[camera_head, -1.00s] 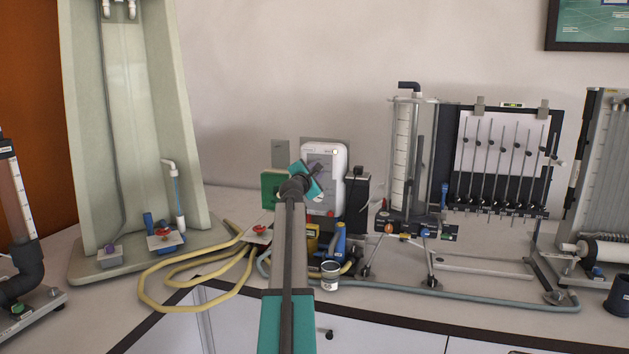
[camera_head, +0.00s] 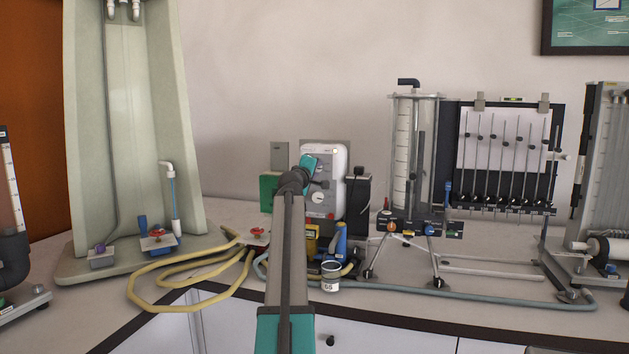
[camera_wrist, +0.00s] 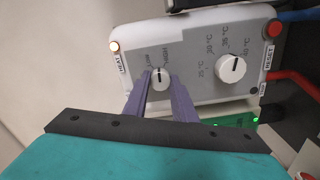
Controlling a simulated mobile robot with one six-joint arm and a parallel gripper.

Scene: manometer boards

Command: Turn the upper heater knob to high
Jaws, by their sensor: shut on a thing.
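The heater is a white box (camera_head: 336,168) on the bench against the wall, partly hidden by my arm in the head view. In the wrist view its face (camera_wrist: 200,85) appears turned sideways. The upper heater knob (camera_wrist: 160,76) is white and round with a dark pointer line, beside the LOW and HIGH labels. The line points roughly between these two words. My gripper (camera_wrist: 160,88) has its purple fingers on either side of this knob, shut on it. In the head view my gripper (camera_head: 316,172) is mostly hidden behind its teal wrist.
A second white knob (camera_wrist: 231,68) with a temperature scale sits beside the held one. A lit HEAT lamp (camera_wrist: 114,46) and red RESET button (camera_wrist: 275,28) are on the face. A yellow hose (camera_head: 150,288) and small jar (camera_head: 331,277) lie on the bench in front.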

